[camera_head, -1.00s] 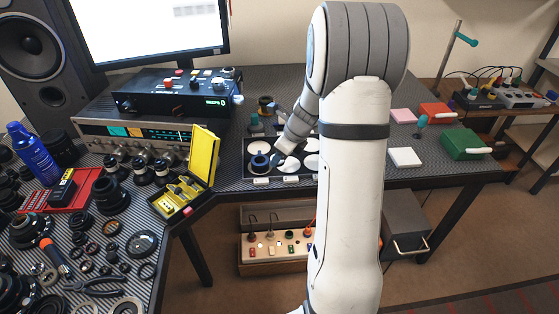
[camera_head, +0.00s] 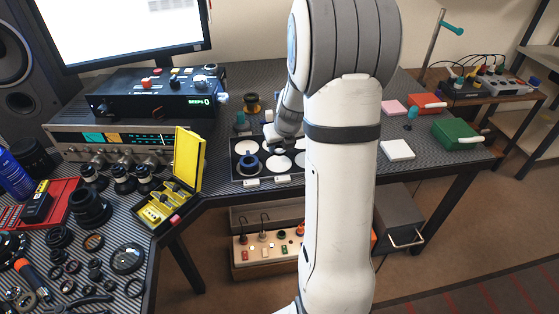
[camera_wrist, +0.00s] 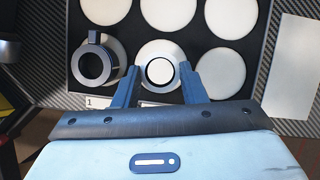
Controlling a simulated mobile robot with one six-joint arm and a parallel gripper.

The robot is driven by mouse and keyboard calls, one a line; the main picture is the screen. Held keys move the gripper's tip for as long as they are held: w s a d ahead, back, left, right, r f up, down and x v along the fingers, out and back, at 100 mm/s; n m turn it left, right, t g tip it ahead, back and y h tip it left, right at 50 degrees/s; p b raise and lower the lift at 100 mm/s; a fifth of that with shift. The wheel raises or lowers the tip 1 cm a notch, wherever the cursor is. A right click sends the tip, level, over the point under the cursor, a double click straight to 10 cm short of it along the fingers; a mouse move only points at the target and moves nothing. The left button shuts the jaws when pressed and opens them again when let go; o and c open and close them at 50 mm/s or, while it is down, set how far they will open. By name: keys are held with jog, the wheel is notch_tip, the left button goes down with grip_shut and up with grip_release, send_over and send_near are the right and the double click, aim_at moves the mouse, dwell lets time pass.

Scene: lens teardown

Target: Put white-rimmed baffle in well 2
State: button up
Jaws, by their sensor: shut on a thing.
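My gripper (camera_wrist: 160,68) is over the front row of the black tray (camera_wrist: 262,40), with its two blue fingers on either side of the white-rimmed baffle (camera_wrist: 148,72). The baffle shows as a thin dark ring with a pale rim, over the front middle white well (camera_wrist: 162,47). I cannot tell whether it touches the well floor. A label marked 1 lies below the front left well, which holds a dark blue ring part (camera_wrist: 82,65). In the head view my gripper (camera_head: 274,140) hides part of the tray.
A yellow open case (camera_head: 188,160) stands left of the tray. Dark knobbed parts (camera_head: 252,103) stand behind it. A white block (camera_head: 397,150) lies to the right, and shows in the wrist view too. Loose lens parts crowd the left bench.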

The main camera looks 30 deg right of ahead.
aim_at(281, 155)
notch_tip(281, 155, down, 6)
jog(key=shift+r+b, duration=0.25)
jog(key=shift+b, duration=0.75)
jog(key=shift+r, duration=0.1)
jog(key=o, duration=0.9)
jog(key=shift+o, duration=0.2)
